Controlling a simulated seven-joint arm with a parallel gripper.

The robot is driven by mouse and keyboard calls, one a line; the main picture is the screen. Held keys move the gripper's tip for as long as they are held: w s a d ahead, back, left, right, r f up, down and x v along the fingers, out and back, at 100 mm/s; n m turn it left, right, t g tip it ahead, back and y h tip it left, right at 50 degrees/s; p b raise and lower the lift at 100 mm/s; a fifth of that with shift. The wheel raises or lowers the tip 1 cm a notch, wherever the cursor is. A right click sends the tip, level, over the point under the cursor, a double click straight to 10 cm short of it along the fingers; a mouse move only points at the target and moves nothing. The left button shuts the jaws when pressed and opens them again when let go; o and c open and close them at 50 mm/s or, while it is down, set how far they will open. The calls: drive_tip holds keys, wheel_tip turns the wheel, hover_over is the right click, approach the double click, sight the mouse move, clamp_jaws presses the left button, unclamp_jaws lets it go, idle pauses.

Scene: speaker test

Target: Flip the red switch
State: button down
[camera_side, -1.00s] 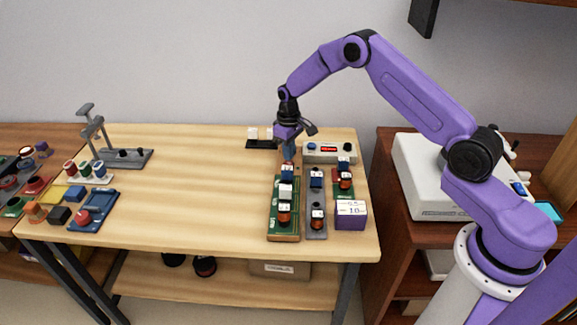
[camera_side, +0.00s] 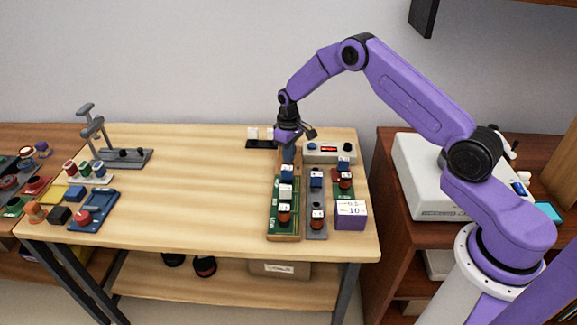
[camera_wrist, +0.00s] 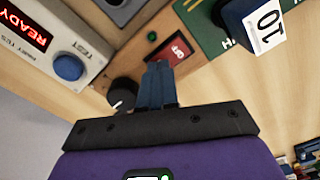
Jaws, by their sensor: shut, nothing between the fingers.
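The red switch (camera_wrist: 180,50) shows in the wrist view as a red rocker marked OFF, set in a wooden panel (camera_wrist: 125,80). My gripper (camera_wrist: 158,66) is shut with nothing between its blue fingers. In the wrist view its fingertips overlap the lower left edge of the switch; I cannot tell whether they touch it.
A black knob (camera_wrist: 123,93) sits left of my fingers. A tester (camera_side: 330,151) reading READY, with a blue button (camera_wrist: 68,67), stands beside the panel. A green board (camera_side: 284,228) with several components and a purple box (camera_side: 350,220) lie nearer the front. The table's middle is clear.

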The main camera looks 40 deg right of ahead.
drive_tip(key=shift+f, duration=0.4)
drive_tip(key=shift+r, duration=3.55)
